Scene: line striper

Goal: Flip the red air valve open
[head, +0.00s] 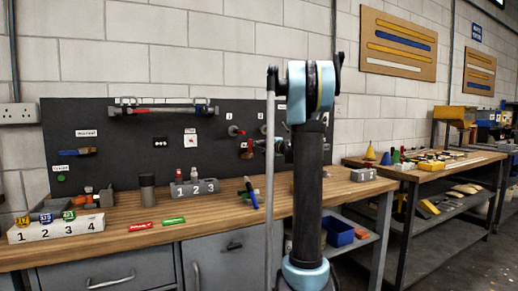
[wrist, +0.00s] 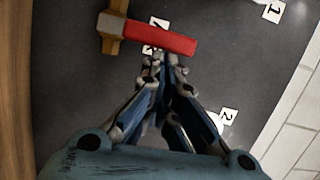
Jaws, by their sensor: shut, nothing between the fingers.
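The red air valve shows in the wrist view as a flat red lever (wrist: 160,35) on a brass body (wrist: 111,28) against the dark board. The lever stretches right from the brass body, across the picture. My gripper (wrist: 164,60) is shut and empty, its fingertips just below the middle of the lever in the picture. I cannot tell whether they touch it. In the head view my gripper (head: 262,145) is at the dark board, beside small red fittings, and is partly hidden by my arm. Which of these fittings is the valve is unclear there.
Number labels 1 (wrist: 272,11) and 2 (wrist: 229,116) are on the board. A wooden workbench (head: 140,236) runs below, with a numbered block (head: 56,229), red (head: 140,226) and green (head: 174,221) markers and a grey holder (head: 195,188). My arm blocks part of the head view.

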